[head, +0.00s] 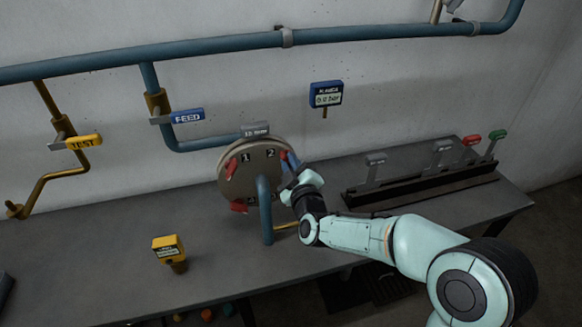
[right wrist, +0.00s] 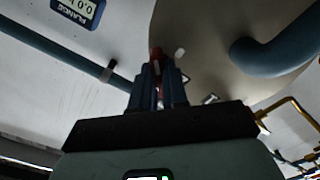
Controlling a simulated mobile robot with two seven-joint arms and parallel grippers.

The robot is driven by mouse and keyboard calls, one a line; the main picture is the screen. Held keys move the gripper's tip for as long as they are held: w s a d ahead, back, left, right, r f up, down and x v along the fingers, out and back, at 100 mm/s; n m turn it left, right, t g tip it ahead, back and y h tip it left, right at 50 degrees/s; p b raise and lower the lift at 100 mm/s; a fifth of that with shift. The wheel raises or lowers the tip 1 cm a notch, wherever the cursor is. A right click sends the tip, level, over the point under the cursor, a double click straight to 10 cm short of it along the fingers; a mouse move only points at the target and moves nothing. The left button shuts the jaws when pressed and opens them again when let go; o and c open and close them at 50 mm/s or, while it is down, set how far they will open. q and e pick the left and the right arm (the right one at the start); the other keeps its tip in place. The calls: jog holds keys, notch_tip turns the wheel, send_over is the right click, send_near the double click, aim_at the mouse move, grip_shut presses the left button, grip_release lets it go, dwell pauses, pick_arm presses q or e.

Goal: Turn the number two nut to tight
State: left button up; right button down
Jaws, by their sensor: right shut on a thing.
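The round grey-brown flange (head: 262,184) stands above the bench with labels 1 and 2 on its face. My right gripper (head: 289,163) is at its upper right edge, beside the label 2 (head: 271,154). In the right wrist view, the blue fingers (right wrist: 157,88) are shut on a red nut (right wrist: 156,54) in front of the flange (right wrist: 205,45). The fingers hide most of this nut, so its turn angle cannot be read. One red nut (head: 231,169) sits below label 1 and another (head: 238,205) at the lower left. My left gripper is not in view.
A blue pipe (head: 265,210) comes out of the flange front, close to my right gripper. A blue gauge (head: 325,95) on the wall reads 0.0 bar. A yellow box (head: 168,246) stands on the bench (head: 100,255). A lever rack (head: 420,187) is at right.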

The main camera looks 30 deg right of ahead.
pick_arm(q)
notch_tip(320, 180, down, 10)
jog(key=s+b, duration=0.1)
jog(key=b, duration=0.9)
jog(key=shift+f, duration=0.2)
pick_arm(e)
jog(key=shift+r+m, duration=0.15)
jog(key=shift+m, duration=7.35)
jog(key=c, duration=1.3)
grip_release()
jog(key=shift+o, duration=0.8)
jog(key=shift+w, duration=0.15)
